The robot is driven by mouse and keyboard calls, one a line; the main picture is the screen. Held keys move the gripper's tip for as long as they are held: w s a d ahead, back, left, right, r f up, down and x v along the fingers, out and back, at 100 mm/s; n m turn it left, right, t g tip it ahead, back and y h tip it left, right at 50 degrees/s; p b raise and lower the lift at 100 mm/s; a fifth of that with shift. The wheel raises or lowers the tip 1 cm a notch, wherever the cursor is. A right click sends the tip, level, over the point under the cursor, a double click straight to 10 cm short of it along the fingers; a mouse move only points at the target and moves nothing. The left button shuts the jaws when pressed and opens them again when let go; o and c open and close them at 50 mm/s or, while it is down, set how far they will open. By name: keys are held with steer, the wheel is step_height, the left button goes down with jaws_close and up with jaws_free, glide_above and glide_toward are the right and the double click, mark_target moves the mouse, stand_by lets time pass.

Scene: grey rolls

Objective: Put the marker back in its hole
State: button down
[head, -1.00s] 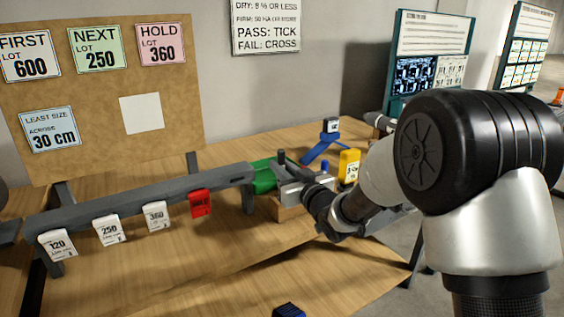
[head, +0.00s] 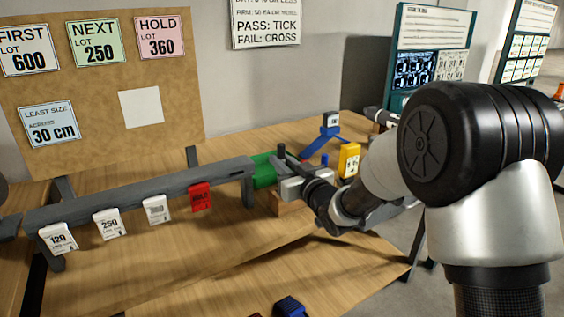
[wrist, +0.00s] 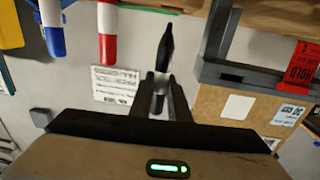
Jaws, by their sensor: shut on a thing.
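My gripper (wrist: 163,82) is shut on a black marker (wrist: 166,48). In the wrist view, which looks upside down, its dark tapered end points to the picture's top, clear of the fingers. A red-capped marker (wrist: 107,35) and a blue-capped marker (wrist: 51,28) stand side by side to the left of it, apart from my fingers. In the head view my gripper (head: 303,187) is over a wooden block (head: 291,208) at the bench's right part. A blue cap (head: 324,159) shows just behind. The marker's hole cannot be made out.
A grey rail (head: 140,192) with white tags and a red tag (head: 201,197) runs to the left. A yellow box (head: 349,160) and a blue stand (head: 320,145) are to the right. The front bench is mostly clear.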

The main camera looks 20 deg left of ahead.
steer(key=shift+f, duration=3.25)
steer(key=c, duration=1.6)
jaws_free()
steer(key=p+v, duration=0.2)
steer(key=v, duration=1.5)
steer(key=shift+s+d+r, duration=0.1)
steer(key=shift+s+d, duration=0.05)
steer(key=shift+d, duration=0.05)
